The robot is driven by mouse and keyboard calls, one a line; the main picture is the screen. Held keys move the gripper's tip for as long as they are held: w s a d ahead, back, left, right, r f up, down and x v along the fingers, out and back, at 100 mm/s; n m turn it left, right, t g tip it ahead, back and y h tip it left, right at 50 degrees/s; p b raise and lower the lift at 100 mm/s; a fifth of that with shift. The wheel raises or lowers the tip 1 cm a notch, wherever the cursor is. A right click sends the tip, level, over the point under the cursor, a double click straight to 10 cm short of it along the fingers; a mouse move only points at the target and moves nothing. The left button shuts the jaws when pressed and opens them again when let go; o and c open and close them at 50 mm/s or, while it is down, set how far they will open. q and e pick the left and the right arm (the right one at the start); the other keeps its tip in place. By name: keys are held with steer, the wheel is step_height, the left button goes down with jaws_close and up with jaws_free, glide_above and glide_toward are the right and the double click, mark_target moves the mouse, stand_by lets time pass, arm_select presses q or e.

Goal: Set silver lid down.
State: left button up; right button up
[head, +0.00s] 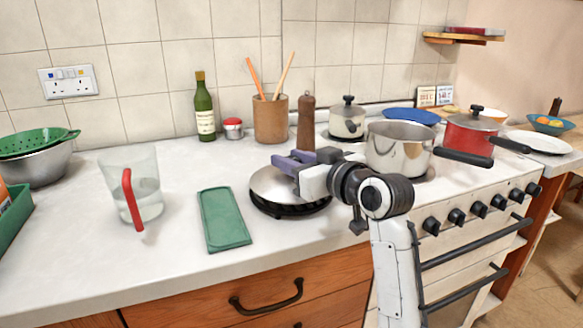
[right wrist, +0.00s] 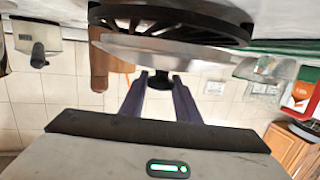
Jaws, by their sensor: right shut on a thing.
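The silver lid (head: 268,184) is a shallow disc over a black round trivet (head: 290,210) on the counter. My right gripper (head: 294,160) reaches in from the right above the lid. In the right wrist view, which is upside down, its purple fingers (right wrist: 160,98) are around the lid's dark knob (right wrist: 160,80). The lid (right wrist: 170,52) lies flat against or just above the trivet (right wrist: 170,18); I cannot tell whether they touch. The gripper covers part of the lid in the head view. My left gripper is not in view.
A green mat (head: 224,220) lies left of the trivet, with a measuring jug (head: 130,185) beyond. Behind stand a pepper mill (head: 306,125) and a utensil crock (head: 270,120). The stove to the right holds a steel pot (head: 398,148) and a red pan (head: 468,138).

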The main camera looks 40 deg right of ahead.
steer(key=shift+f, duration=0.4)
steer(key=shift+r, duration=0.1)
steer(key=o, duration=1.2)
steer(key=shift+c, duration=0.2)
